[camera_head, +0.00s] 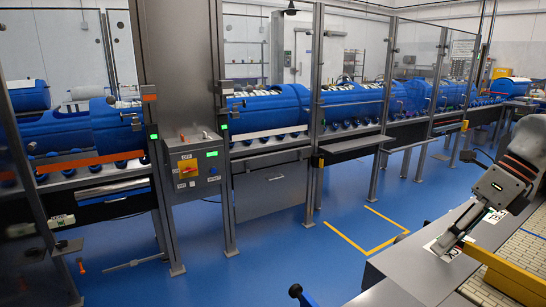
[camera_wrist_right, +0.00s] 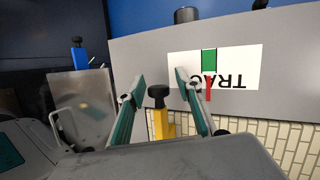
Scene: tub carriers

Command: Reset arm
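My right arm comes in from the right edge of the head view. Its gripper (camera_head: 446,244) points down over the grey surface (camera_head: 415,262), near a white label. In the right wrist view, the two fingers of this gripper (camera_wrist_right: 159,82) stand apart with nothing held between them. A yellow part with a black knob (camera_wrist_right: 160,118) shows behind the gap between the fingers; I cannot tell its distance. My left gripper is not in view.
A white label with a green block and upside-down lettering (camera_wrist_right: 238,68) lies on the grey surface. A yellow bar (camera_head: 505,272) runs beside the arm, by tan tiles. Glass-panelled machinery with blue tubs (camera_head: 270,108) lines the back. Blue floor (camera_head: 290,240) is open between.

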